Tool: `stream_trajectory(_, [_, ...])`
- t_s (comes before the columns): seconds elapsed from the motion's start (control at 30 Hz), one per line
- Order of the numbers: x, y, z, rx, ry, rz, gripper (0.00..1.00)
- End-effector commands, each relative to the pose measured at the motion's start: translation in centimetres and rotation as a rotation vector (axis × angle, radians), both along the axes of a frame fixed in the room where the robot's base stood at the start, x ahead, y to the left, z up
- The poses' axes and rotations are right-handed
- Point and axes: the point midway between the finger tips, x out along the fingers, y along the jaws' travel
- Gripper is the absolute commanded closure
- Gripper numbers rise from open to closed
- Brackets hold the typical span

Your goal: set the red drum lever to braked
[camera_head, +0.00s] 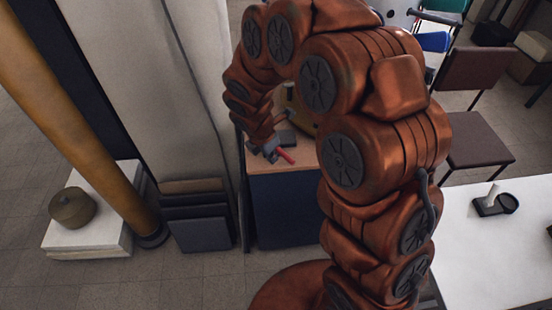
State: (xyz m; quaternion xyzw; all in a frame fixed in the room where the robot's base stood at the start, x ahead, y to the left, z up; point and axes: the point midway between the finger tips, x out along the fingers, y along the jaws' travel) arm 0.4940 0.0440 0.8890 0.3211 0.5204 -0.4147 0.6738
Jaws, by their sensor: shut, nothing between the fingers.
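A short red lever (287,156) shows on the small wood-topped stand (256,163), just right of my gripper. It lies tilted, and I cannot tell which setting it is in. A yellowish round body (294,104), perhaps the drum, stands behind it and is mostly hidden by my arm. My gripper (273,153) is shut and empty, pointing down at the lever's left end. The two look very close, but I cannot tell whether they touch. A dark block (286,137) sits just behind the gripper.
A tall pale panel (160,80) and a yellow column (75,120) stand left of the stand. Dark slabs (197,222) lean below the panel. A white table (500,250) at right bears a dark device with a white handle (493,195). Brown chairs (478,138) stand behind.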

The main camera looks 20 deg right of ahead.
Motion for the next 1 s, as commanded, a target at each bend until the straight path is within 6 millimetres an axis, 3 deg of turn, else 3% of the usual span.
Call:
stream_trajectory(0.5, [-0.7, 1.7, 6.6, 0.001, -0.001, 0.003, 1.00])
stream_trajectory(1.0, [-0.8, 1.8, 7.3, 0.000, 0.000, 0.002, 1.00])
